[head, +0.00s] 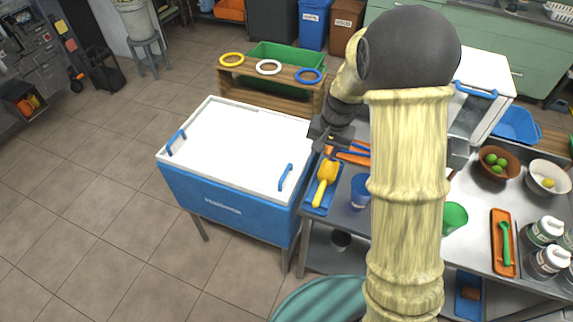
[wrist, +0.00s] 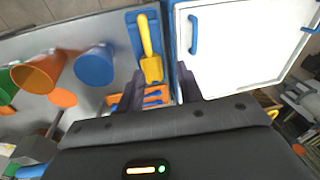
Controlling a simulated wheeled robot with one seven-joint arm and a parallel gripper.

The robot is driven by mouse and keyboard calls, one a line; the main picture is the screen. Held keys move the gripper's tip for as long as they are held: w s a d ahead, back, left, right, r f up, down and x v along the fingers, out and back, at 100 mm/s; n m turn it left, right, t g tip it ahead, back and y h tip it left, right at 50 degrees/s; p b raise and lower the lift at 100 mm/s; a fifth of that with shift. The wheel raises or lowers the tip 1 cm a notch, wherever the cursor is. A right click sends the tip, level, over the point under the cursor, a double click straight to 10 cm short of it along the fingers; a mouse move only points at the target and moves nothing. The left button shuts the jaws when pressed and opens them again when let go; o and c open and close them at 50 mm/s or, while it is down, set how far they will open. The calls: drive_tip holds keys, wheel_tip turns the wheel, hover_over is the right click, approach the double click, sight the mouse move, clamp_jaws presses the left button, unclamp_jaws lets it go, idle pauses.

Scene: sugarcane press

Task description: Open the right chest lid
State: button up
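The blue chest (head: 225,203) stands left of the metal table with its white top (head: 235,145) shut. The right lid's blue handle (head: 285,177) stands near the chest's right edge; in the wrist view the nearer blue handle (wrist: 193,35) shows beyond the fingers. The other blue handle (head: 176,142) is at the chest's left end. I cannot make out a seam between lids. My gripper (head: 322,137) is above the chest's back right corner and the table edge. In the wrist view my gripper's fingers (wrist: 160,88) are apart, with nothing between them, and touch no handle.
A blue tray with a yellow scoop (head: 326,183) lies on the table beside the chest. A blue cup (head: 360,192) and orange-handled tools (head: 350,153) are close by. A wooden rack with rings (head: 268,67) stands behind the chest. Floor left of the chest is clear.

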drive_tip(key=m+p, duration=0.1)
drive_tip(key=p, duration=0.1)
hover_over(286, 172)
drive_tip(key=s+d, duration=0.2)
drive_tip(key=d, duration=0.1)
wheel_tip(286, 172, down, 4)
drive_tip(key=r, duration=0.1)
drive_tip(key=shift+w+d+f+y, duration=0.2)
drive_tip(key=shift+w+f+y, duration=0.05)
drive_tip(key=shift+y, duration=0.15)
drive_tip(key=p+x, duration=0.1)
drive_tip(key=x, duration=0.4)
drive_tip(key=p+x, duration=0.2)
drive_tip(key=x, duration=0.4)
drive_tip(key=p+x, duration=0.2)
drive_tip(key=x, duration=0.4)
drive_tip(key=shift+s+a+f, duration=0.15)
drive_tip(key=shift+s+f, duration=0.1)
drive_tip(key=shift+s, duration=0.1)
clamp_jaws()
